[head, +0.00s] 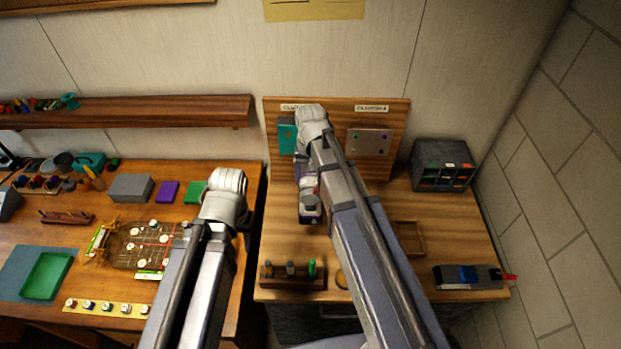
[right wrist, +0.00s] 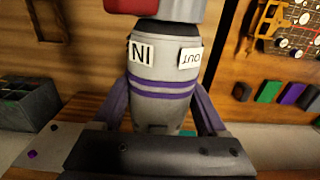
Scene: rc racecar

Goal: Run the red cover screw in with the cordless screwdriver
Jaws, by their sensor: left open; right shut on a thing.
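The cordless screwdriver (right wrist: 160,85) is grey with two purple stripes and has "IN" and "OUT" labels, which appear upside down in the right wrist view. My right gripper (right wrist: 160,125) is shut around its body. In the head view the screwdriver (head: 309,205) shows beside my right arm, in front of the upright wooden board; much of the gripper is hidden by the wrist. My left gripper (head: 244,221) is open, near the right edge of the left table, with its fingers mostly hidden behind its wrist. I cannot pick out the red cover screw.
The racecar chassis (head: 145,245) lies on the left table, near a green tray (head: 46,275). The wooden board (head: 338,125) carries a teal panel (head: 286,138) and a grey panel (head: 370,142). A bit rack (head: 292,276), wooden tray (head: 410,238) and dark organizer (head: 441,165) stand on the right table.

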